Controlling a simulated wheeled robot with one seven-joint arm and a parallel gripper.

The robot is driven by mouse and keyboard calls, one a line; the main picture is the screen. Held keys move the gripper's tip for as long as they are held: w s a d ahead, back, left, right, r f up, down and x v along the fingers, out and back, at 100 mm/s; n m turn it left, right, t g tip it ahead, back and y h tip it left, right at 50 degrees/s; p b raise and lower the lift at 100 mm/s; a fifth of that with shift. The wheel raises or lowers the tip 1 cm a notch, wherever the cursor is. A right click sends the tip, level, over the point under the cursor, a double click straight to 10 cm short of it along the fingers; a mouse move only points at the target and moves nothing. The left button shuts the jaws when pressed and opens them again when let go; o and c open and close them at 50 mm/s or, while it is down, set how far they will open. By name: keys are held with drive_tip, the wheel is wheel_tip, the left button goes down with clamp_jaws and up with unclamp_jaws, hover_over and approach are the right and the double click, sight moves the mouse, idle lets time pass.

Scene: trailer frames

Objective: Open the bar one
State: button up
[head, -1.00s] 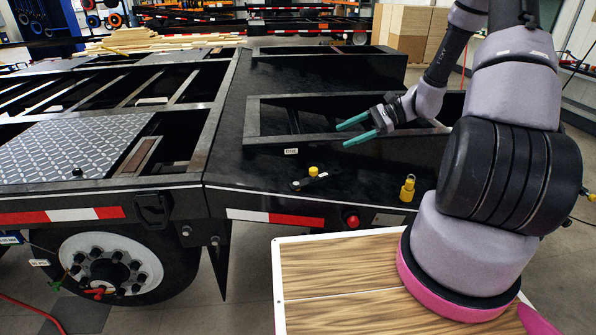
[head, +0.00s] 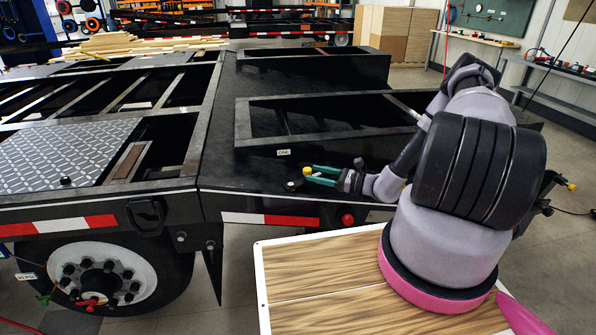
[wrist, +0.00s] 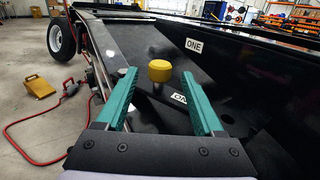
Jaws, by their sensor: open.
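The bar one shows in the wrist view as a yellow knob (wrist: 159,71) above a dark plate, with a partly covered white label (wrist: 180,98) beside it. A larger ONE label is on the black trailer wall in the wrist view (wrist: 194,45) and the head view (head: 283,152). My gripper (head: 306,175) is low over the trailer's black deck, its teal fingers pointing left. It is open; in the wrist view the knob appears between the fingertips (wrist: 159,76), with gaps on both sides.
The black trailer frame (head: 218,150) has raised rails behind my gripper. A red light (head: 347,219) is on its side edge. A wood-topped platform (head: 310,268) is below. The wrist view shows a red hose (wrist: 45,118) and a yellow block (wrist: 38,87) on the floor.

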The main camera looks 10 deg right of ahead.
drive_tip(key=x, duration=0.7)
clamp_jaws()
idle(1.3)
